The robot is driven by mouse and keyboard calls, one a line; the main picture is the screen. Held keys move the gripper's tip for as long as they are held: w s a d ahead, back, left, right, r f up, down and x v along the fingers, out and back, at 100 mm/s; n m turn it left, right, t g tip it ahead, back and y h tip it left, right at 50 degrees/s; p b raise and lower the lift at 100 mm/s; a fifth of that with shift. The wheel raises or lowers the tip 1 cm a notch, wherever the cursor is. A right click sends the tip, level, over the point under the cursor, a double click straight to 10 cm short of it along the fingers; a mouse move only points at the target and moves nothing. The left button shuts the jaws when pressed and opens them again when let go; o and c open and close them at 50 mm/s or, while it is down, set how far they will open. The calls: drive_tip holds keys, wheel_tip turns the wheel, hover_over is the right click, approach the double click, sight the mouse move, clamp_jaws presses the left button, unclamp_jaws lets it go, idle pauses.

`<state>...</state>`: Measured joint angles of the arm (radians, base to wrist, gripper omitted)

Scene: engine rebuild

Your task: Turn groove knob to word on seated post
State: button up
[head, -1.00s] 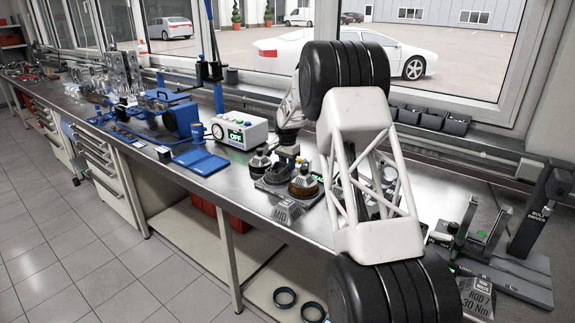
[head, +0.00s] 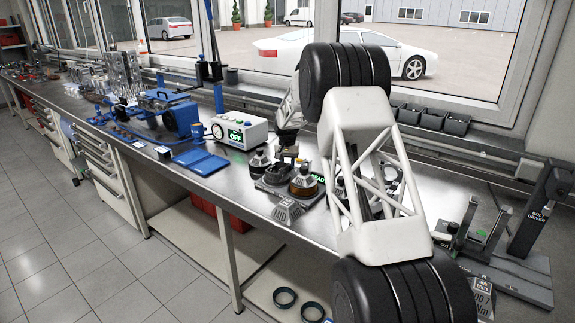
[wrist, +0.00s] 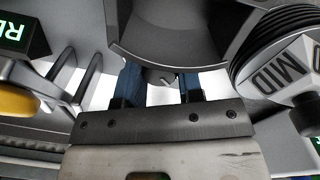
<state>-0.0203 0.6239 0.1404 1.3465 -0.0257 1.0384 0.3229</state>
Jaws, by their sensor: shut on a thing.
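In the wrist view my gripper (wrist: 160,85) has its two blue fingers on either side of a grey part. I take this part to be the groove knob (wrist: 165,76); most of it is hidden, and I cannot read its pointing direction. A wide dark grey curved body (wrist: 180,40) is just beyond the fingertips. In the head view my gripper (head: 287,150) is low over the fixture, its tips partly hidden. A post with a ribbed dark side (wrist: 268,62) and a grey block lettered MID (wrist: 285,66) stands right in the wrist view.
A green-lit display (wrist: 14,26) and a yellow rounded part (wrist: 16,101) lie left in the wrist view. In the head view, dark round posts (head: 303,181) crowd the fixture. A white box reading OFF (head: 239,131) and a blue tray (head: 200,161) stand left.

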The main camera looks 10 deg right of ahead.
idle(0.3)
drive_tip(key=o, duration=0.9)
drive_tip(key=shift+r, duration=0.1)
drive_tip(key=shift+r, duration=3.85)
